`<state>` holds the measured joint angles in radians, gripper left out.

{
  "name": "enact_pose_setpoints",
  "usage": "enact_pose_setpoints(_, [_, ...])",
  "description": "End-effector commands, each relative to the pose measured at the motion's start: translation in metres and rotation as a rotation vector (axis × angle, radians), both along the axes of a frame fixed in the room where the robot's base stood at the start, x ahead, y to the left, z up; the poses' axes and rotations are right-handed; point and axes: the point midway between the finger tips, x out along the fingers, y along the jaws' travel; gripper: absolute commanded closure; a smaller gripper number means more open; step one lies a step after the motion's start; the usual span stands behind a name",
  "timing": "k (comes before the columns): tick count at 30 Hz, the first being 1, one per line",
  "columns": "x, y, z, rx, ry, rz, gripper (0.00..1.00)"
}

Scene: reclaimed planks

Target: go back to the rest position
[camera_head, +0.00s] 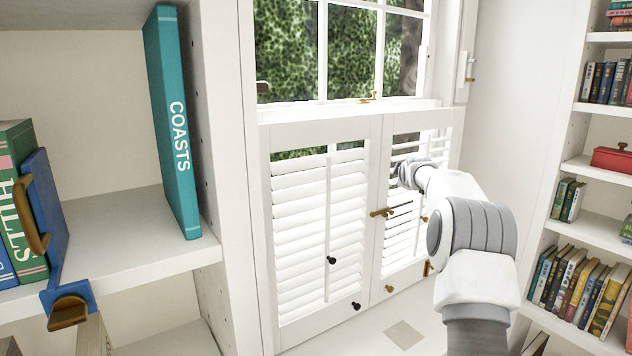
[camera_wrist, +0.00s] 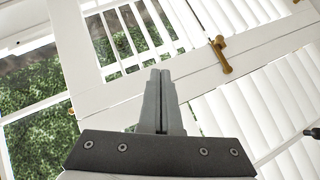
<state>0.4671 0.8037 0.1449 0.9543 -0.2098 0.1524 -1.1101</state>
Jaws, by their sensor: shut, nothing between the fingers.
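My gripper (camera_wrist: 160,78) shows in the wrist view with its two grey fingers together and nothing between them. In the head view my arm reaches up at the right, and the gripper end (camera_head: 408,172) appears in front of the right shutter panel (camera_head: 432,136). The fingertips point toward the white shutters in the wrist view. I cannot tell the exact gap between fingertips and shutter.
White shutters (camera_head: 300,215) under the window carry a brass latch (camera_head: 381,212) and dark knobs (camera_head: 331,260). At left, a shelf (camera_head: 140,235) holds a teal book (camera_head: 172,120) and a blue bookend (camera_head: 45,215). A bookcase (camera_head: 590,228) stands at right.

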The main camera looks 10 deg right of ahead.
Motion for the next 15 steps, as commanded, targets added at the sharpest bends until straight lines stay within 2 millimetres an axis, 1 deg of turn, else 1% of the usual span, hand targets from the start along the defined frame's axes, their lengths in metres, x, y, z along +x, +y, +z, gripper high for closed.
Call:
enact_pose_setpoints(2, [-0.002, 0.006, 0.004, 0.010, 0.002, 0.001, 1.00])
enact_pose_setpoints(5, [-0.011, 0.025, 0.015, 0.047, 0.013, 0.004, 1.00])
enact_pose_setpoints(8, [-0.029, 0.056, 0.031, 0.110, 0.034, 0.003, 1.00])
enact_pose_setpoints(11, [-0.055, 0.090, 0.045, 0.189, 0.063, -0.005, 1.00])
enact_pose_setpoints(12, [-0.067, 0.102, 0.049, 0.221, 0.075, -0.012, 1.00])
enact_pose_setpoints(14, [-0.085, 0.121, 0.055, 0.265, 0.094, -0.021, 1.00])
enact_pose_setpoints(15, [-0.099, 0.133, 0.058, 0.296, 0.106, -0.030, 1.00])
